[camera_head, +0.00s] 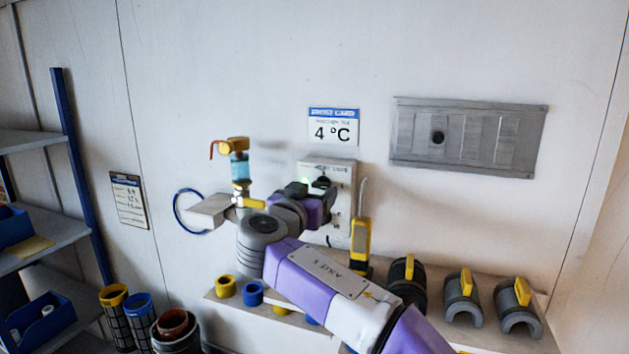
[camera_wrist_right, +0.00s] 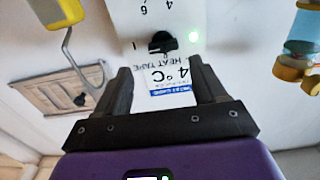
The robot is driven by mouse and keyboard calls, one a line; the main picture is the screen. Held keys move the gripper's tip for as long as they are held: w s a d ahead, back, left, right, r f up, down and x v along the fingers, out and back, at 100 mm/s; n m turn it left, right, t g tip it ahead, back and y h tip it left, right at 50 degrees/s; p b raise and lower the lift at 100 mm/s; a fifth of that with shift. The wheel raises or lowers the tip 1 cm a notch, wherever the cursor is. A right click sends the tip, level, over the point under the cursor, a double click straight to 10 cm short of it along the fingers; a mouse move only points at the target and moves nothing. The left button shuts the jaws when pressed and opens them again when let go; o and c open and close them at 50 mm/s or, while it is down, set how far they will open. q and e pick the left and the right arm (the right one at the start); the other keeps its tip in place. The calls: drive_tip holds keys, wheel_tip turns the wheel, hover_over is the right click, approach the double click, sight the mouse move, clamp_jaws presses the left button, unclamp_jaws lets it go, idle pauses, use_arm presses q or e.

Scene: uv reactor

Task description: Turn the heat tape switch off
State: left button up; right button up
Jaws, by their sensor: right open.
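The white heat tape panel (camera_head: 343,173) is on the back wall, below a "4 °C" card (camera_head: 333,127). It has a black switch knob (camera_head: 321,182) and a lit green light (camera_head: 306,180). In the head view my right gripper (camera_head: 312,192) partly covers the panel. My left gripper is not in view.
A shelf (camera_head: 490,338) below carries grey half-shells. A grey wall plate (camera_head: 467,135) is at the upper right.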

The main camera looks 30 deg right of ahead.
sight(320, 185)
drive_tip(key=x, duration=0.1)
drive_tip(key=p+x, duration=0.1)
drive_tip(key=x, duration=0.3)
drive_tip(key=shift+w+a+f, duration=0.2)
drive_tip(key=shift+w+a, duration=0.15)
drive_tip(key=shift+s+d, duration=0.1)
drive_tip(key=shift+s, duration=0.2)
drive_tip(key=shift+w, duration=0.2)
drive_tip(key=c, duration=1.1)
drive_tip(key=shift+o, duration=0.2)
